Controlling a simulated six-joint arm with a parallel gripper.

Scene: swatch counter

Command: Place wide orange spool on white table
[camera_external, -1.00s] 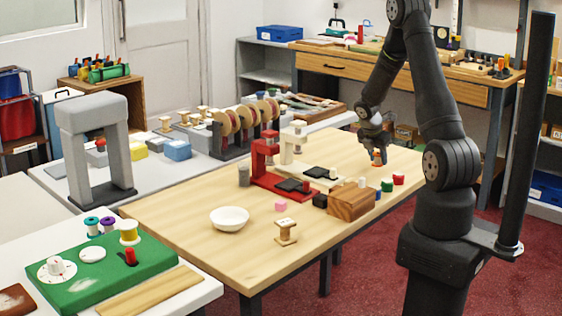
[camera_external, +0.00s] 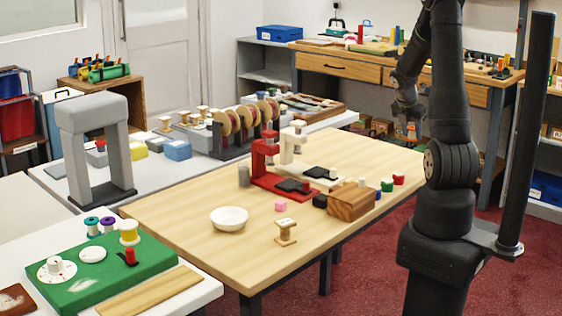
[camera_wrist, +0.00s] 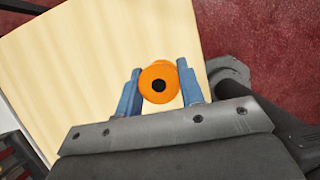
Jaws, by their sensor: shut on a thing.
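My gripper (camera_wrist: 160,88) is shut on the orange spool (camera_wrist: 147,79), one blue finger on each side. The spool's round end with a dark centre hole faces the wrist camera. In the external view my gripper (camera_external: 407,108) is raised beyond the far right end of the wooden table; the spool is too small and dark there to make out clearly. A white table (camera_external: 203,288) is at the lower left, bearing a green board. Another white surface (camera_external: 165,180) lies behind the wooden table, under a grey arch-shaped stand.
The wooden table (camera_external: 170,215) holds a white bowl (camera_external: 229,218), a wooden spool (camera_external: 286,232), a red stand (camera_external: 265,165), a wooden block (camera_external: 352,201) and small coloured pieces. The green board (camera_external: 110,265) fills much of the lower-left white table.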

